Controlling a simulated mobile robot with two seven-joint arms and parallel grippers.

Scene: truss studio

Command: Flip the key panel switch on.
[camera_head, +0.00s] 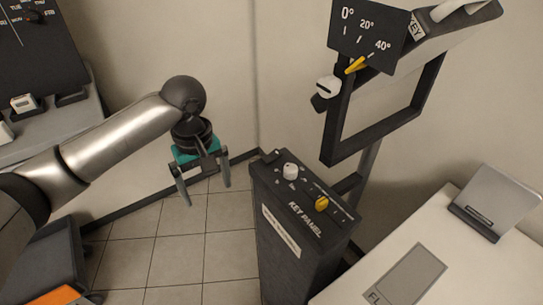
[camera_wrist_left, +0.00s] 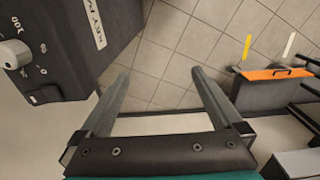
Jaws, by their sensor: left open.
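The key panel (camera_head: 300,232) is a dark upright box with a sloped top, in the middle of the head view. A white round knob (camera_head: 290,171) sits near its far end and a yellow knob (camera_head: 321,203) nearer its front. I cannot read which setting either is at. My left gripper (camera_head: 205,194) hangs to the left of the panel, open and empty, fingers pointing down and apart from it. In the left wrist view the panel (camera_wrist_left: 85,50) fills the upper left, with the white knob (camera_wrist_left: 14,54) at the edge. My right gripper is out of view.
A dark frame (camera_head: 328,146) with an angle dial (camera_head: 360,35) stands behind the panel. A white desk (camera_head: 440,230) with a grey stand (camera_head: 492,203) is at right. An orange-topped case (camera_wrist_left: 274,73) is on the floor. Tiled floor (camera_head: 180,245) left of the panel is clear.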

